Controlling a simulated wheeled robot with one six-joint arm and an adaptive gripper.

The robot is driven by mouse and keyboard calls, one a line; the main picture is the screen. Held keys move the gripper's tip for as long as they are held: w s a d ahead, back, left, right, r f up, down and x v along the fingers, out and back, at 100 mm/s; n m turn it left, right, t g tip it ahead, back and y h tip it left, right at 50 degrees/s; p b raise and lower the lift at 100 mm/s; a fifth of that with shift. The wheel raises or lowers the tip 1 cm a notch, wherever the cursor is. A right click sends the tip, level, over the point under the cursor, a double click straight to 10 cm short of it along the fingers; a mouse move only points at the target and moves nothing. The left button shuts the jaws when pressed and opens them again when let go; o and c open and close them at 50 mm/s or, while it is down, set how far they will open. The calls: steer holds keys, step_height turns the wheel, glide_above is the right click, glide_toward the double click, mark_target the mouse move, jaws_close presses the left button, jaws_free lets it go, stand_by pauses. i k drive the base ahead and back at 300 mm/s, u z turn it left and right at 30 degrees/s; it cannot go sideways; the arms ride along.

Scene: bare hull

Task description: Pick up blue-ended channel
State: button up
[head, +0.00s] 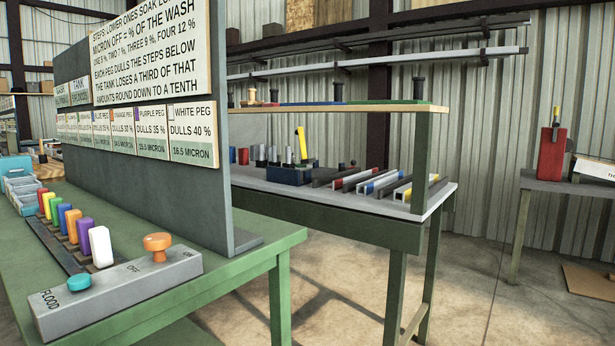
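My gripper is not in view.
A shelf (345,106) on posts spans above the bench. A dark block (290,175) holding upright items stands left of the channels. A green table (235,265) with a tall sign board (195,190) and coloured pegs is near left. Floor is open at right.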

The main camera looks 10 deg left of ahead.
mark_target(368, 187)
steer(key=u, duration=0.05)
steer(key=k, duration=0.5)
steer(key=u, duration=0.85)
steer(key=i, duration=1.6)
steer(key=z, duration=0.95)
